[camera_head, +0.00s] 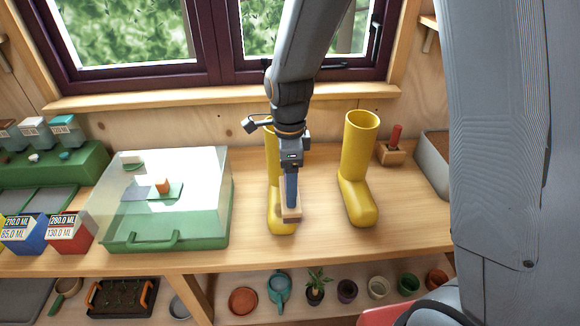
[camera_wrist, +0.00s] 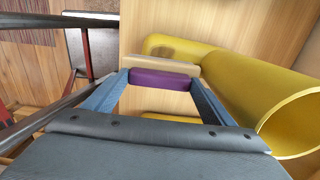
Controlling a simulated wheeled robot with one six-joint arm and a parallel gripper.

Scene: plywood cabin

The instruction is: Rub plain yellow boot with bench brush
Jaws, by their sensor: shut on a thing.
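Two yellow boots stand upright on the wooden bench. The left boot (camera_head: 279,224) is partly hidden behind my arm and gripper; the right boot (camera_head: 358,165) is in full view. My gripper (camera_head: 291,203) points down, shut on the bench brush (camera_head: 291,214), whose pale wooden block is at the left boot's toe. I cannot tell whether it touches. In the wrist view the brush (camera_wrist: 164,79) shows a purple part between the blue fingers and a wooden edge beyond.
A clear-lidded green case (camera_head: 165,245) stands left of the boots. A small wooden block with a red handle (camera_head: 393,150) and a grey bin (camera_head: 432,160) are at the right. Pots and a teal watering can (camera_head: 279,288) sit on the lower shelf. Bench between the boots is clear.

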